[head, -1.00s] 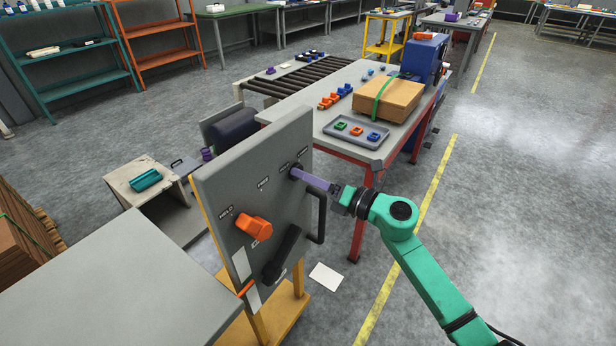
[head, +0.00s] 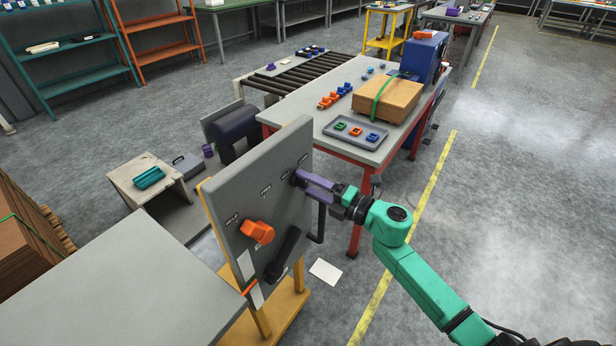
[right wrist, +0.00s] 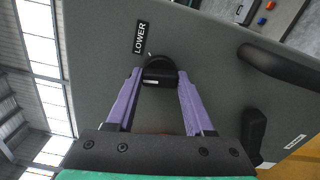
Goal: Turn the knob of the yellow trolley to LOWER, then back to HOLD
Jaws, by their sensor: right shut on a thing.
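The grey upright panel (head: 255,200) on the yellow trolley (head: 262,322) stands in front of me in the head view. At its upper right is a small dark knob (head: 293,179), mostly covered by my right gripper (head: 301,180). In the right wrist view the black knob (right wrist: 160,70) sits between the purple fingertips of my right gripper (right wrist: 160,77), which is shut on it. A LOWER label (right wrist: 140,38) is beside the knob, and a small pale mark at the knob's edge lies toward that label. The HOLD label cannot be read now. My left gripper is out of view.
The panel also carries an orange handle (head: 257,232), a black lever (head: 286,254) and a black bar handle (right wrist: 280,65). A grey table (head: 130,280) is close on the left. A red-legged workbench (head: 300,115) stands behind. The floor on the right is clear.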

